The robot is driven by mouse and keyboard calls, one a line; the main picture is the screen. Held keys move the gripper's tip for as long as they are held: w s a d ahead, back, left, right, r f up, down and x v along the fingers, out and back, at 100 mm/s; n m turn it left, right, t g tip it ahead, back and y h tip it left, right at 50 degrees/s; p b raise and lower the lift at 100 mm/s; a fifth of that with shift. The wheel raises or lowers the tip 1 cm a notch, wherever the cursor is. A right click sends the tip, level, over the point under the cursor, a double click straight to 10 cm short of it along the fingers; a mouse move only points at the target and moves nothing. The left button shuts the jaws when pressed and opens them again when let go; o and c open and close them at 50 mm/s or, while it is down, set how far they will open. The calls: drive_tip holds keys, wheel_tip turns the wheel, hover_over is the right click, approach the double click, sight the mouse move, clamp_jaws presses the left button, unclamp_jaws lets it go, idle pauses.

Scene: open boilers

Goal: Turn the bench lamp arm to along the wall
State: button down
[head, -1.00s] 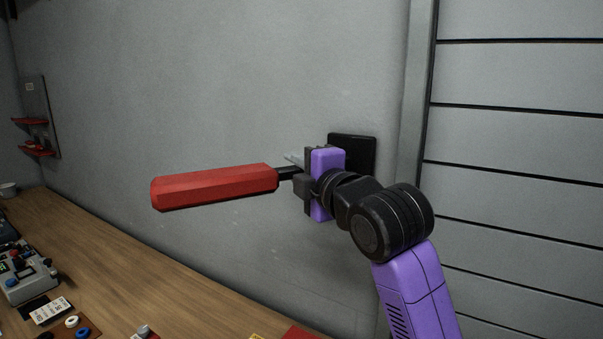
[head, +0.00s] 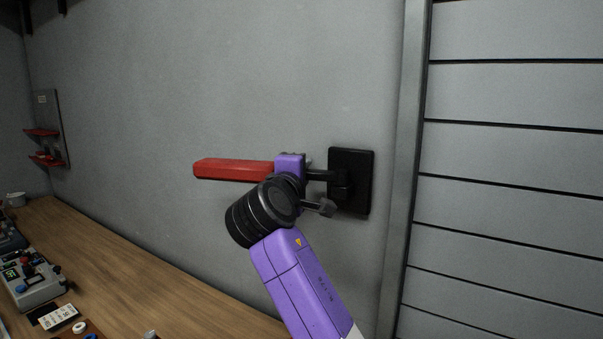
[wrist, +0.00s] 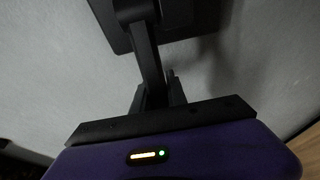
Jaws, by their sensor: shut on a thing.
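The bench lamp has a long red head (head: 232,169) and a black arm (head: 322,175) on a black wall plate (head: 352,180). The head points left and lies close to the grey wall, nearly parallel to it. My gripper (head: 290,166) is shut on the lamp arm between the red head and the plate. Its body hides the grasp in the head view. In the wrist view my gripper (wrist: 155,95) has its dark fingers at the black arm (wrist: 150,60), which runs up to the wall plate (wrist: 125,20).
A wooden bench (head: 130,275) runs along the wall below, with a grey control box (head: 35,285) at lower left. A metal post (head: 408,150) and a slatted panel (head: 510,180) stand to the right. The wall left of the lamp is clear.

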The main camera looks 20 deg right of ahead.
sight(268, 172)
drive_tip(key=shift+w+d+h, duration=0.1)
drive_tip(key=shift+d+h, duration=0.1)
drive_tip(key=shift+h, duration=0.1)
drive_tip(key=c, duration=1.3)
unclamp_jaws()
drive_tip(key=shift+b+v, duration=1.1)
drive_tip(key=shift+v, duration=2.8)
